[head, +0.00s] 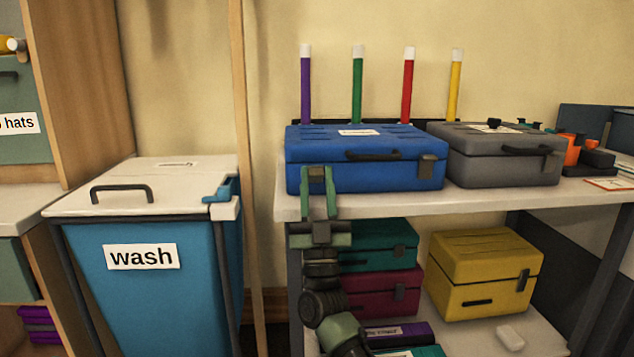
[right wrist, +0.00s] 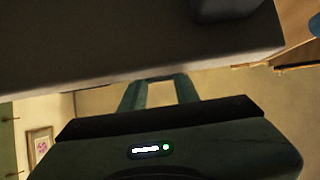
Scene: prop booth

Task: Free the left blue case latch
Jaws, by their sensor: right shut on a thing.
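The blue case (head: 365,178) lies closed on the white shelf top, with a dark handle (head: 373,155) on its front. Its right latch (head: 427,166) shows as a grey-brown tab at the front right. My right gripper (head: 317,172) is at the front left of the case, its two green fingers pointing up against the front face. It is shut on the left latch, which the fingers mostly hide. In the right wrist view the fingers (right wrist: 160,80) reach up to a dark, shadowed surface. My left gripper is not in view.
A grey case (head: 505,165) stands close at the right on the same shelf top (head: 490,202). Purple, green, red and yellow posts rise behind. A blue wash bin (head: 150,300) stands left.

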